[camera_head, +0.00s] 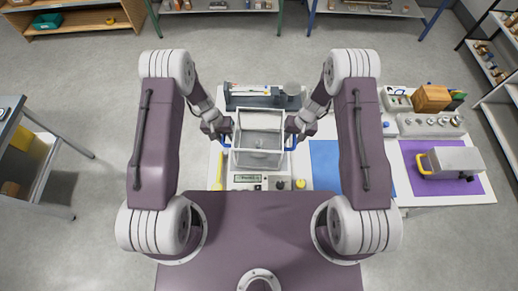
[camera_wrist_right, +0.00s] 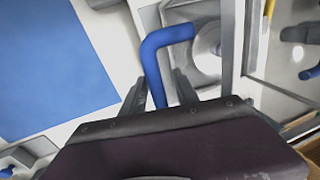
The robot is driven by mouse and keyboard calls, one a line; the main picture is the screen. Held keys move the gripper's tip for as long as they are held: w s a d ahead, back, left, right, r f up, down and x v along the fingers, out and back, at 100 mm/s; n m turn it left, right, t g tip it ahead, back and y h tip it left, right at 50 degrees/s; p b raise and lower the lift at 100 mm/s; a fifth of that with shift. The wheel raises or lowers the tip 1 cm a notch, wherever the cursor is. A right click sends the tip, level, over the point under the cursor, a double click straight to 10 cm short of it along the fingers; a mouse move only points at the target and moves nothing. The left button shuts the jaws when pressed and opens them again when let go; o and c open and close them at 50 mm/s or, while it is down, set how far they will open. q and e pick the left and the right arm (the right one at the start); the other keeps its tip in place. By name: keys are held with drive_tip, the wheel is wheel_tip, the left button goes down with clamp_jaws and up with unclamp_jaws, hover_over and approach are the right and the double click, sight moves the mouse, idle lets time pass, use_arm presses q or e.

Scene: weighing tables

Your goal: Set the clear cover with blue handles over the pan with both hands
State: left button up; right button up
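The clear cover (camera_head: 260,112), a see-through box with pale edges, is upright in the middle of the head view, above the scale with its display (camera_head: 247,179). The pan cannot be made out clearly through it. I cannot tell whether the cover rests or hangs. A blue handle (camera_head: 227,141) is on its left and another (camera_head: 294,142) on its right. My left gripper (camera_head: 226,130) is at the left handle; its fingers are too small to read. My right gripper (camera_wrist_right: 159,88) has its fingers apart, with the right blue handle (camera_wrist_right: 152,60) between them.
A grey device (camera_head: 250,98) stands behind the cover. A blue mat (camera_head: 325,165) lies to the right, then a purple mat (camera_head: 410,180) bearing a grey block with a yellow handle (camera_head: 450,161). A yellow strip (camera_head: 217,172) lies at left. A round metal piece (camera_wrist_right: 208,50) is near the right handle.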

use_arm(q)
wheel_tip(320, 180, up, 12)
drive_tip(key=a, duration=0.2)
drive_tip(key=shift+a+f, duration=0.2)
use_arm(e)
wheel_tip(320, 180, up, 12)
drive_tip(key=d, duration=0.2)
drive_tip(key=shift+d+f, duration=0.15)
drive_tip(key=shift+s, duration=0.1)
